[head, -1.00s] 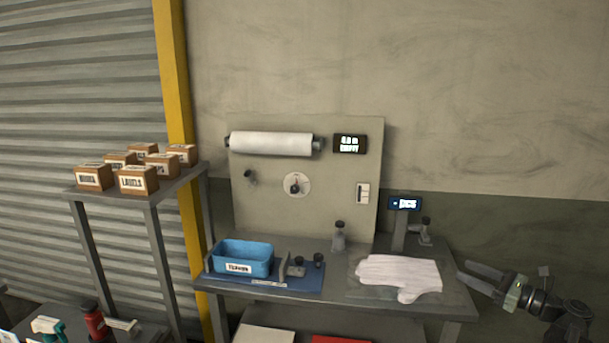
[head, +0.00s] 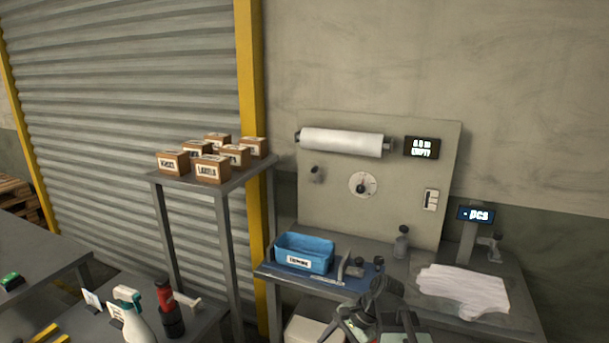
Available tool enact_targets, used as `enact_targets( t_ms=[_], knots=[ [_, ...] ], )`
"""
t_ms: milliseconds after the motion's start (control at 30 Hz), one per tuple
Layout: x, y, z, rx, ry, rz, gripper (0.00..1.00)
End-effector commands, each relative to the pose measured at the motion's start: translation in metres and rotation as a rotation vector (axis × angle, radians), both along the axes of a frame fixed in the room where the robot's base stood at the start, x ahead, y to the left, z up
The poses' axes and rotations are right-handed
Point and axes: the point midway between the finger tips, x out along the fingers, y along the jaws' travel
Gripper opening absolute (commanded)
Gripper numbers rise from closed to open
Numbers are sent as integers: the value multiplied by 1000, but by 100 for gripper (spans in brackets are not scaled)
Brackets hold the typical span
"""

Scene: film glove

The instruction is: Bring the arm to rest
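My gripper (head: 372,331) is at the bottom of the head view, in front of the workbench (head: 430,309). Its fingers are spread apart, with their lower ends near the picture's bottom edge. I see nothing held between them. My dark wrist covers part of the bench's front edge. A white glove-shaped piece (head: 463,290) lies flat on the bench to the right, apart from my gripper.
A blue bin (head: 304,243) and small dark fittings stand on a blue mat at the bench's left. A display (head: 475,214) and a bottle (head: 401,243) stand behind. Boxes (head: 206,168) fill a stand. A spray bottle (head: 131,316) and red-topped container (head: 168,308) are lower left.

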Motion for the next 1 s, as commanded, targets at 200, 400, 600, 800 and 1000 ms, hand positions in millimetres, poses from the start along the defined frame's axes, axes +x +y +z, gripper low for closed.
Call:
enact_targets(
  t_ms=[200, 400, 600, 800, 1000],
  knots=[
    [-26, -64, -30, -394, -152, 495, 52],
    [-26, -97, -32, -513, -203, 813, 52],
    [-26, -91, -32, -506, -222, 874, 52],
    [-26, -92, -32, -504, -222, 869, 52],
    [-26, -92, -32, -504, -221, 868, 52]
  ],
)
